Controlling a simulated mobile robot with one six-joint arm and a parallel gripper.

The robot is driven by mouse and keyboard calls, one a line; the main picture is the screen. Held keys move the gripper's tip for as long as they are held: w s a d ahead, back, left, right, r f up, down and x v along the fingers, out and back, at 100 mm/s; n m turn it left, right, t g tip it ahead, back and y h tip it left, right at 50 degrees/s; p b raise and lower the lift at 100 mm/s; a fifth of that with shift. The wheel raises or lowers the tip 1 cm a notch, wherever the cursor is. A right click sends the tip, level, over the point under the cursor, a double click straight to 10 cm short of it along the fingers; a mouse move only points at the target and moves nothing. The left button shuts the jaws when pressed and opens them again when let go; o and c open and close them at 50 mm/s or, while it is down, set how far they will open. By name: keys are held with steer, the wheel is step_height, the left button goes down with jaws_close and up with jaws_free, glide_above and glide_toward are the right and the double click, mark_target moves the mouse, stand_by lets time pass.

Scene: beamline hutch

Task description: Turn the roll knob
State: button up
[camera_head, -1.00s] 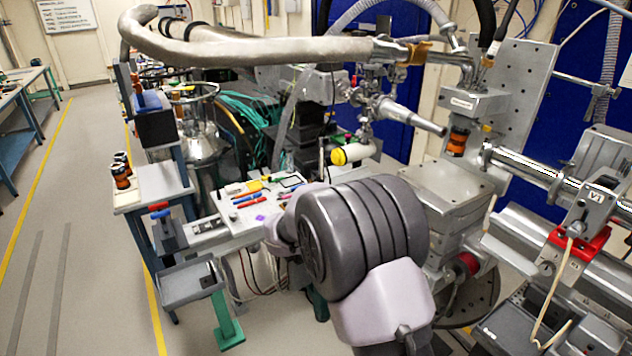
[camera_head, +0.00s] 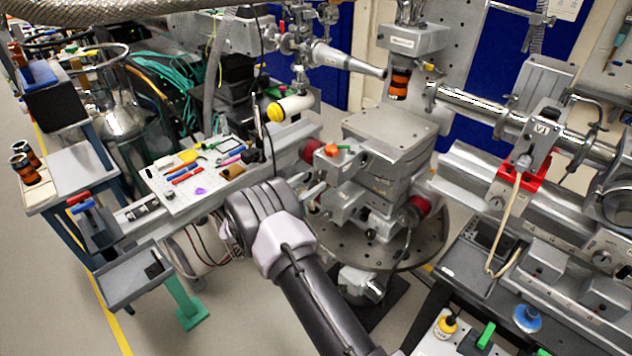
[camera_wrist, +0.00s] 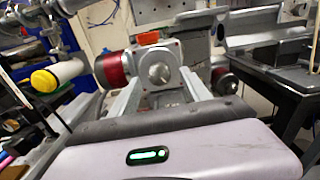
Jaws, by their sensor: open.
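A metal positioning stage (camera_head: 378,140) stands in the centre of the head view, on a round perforated plate. A dark red knob (camera_head: 311,151) is on its left side and another red knob (camera_head: 419,207) is on its lower right. Both red knobs show in the wrist view, one at left (camera_wrist: 113,69) and one at right (camera_wrist: 222,79). I cannot tell which is the roll knob. My gripper (camera_head: 313,190) is at the stage's lower left. In the wrist view my gripper (camera_wrist: 160,82) is open, its pale fingers either side of a round silver face (camera_wrist: 158,72). Contact is unclear.
An orange piece (camera_head: 331,150) sits on the stage's upper left. A tool board (camera_head: 200,180) with several tools lies left of my arm. A yellow-capped cylinder (camera_head: 290,108) juts out behind. A rail (camera_head: 560,235) and a black table (camera_head: 445,300) stand at right.

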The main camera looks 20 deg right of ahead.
mark_target(318, 178)
steer(key=shift+x, duration=1.55)
jaws_close()
steer(key=shift+f+m+b, duration=0.1)
steer(key=shift+m+b, duration=0.2)
steer(key=shift+b, duration=0.25)
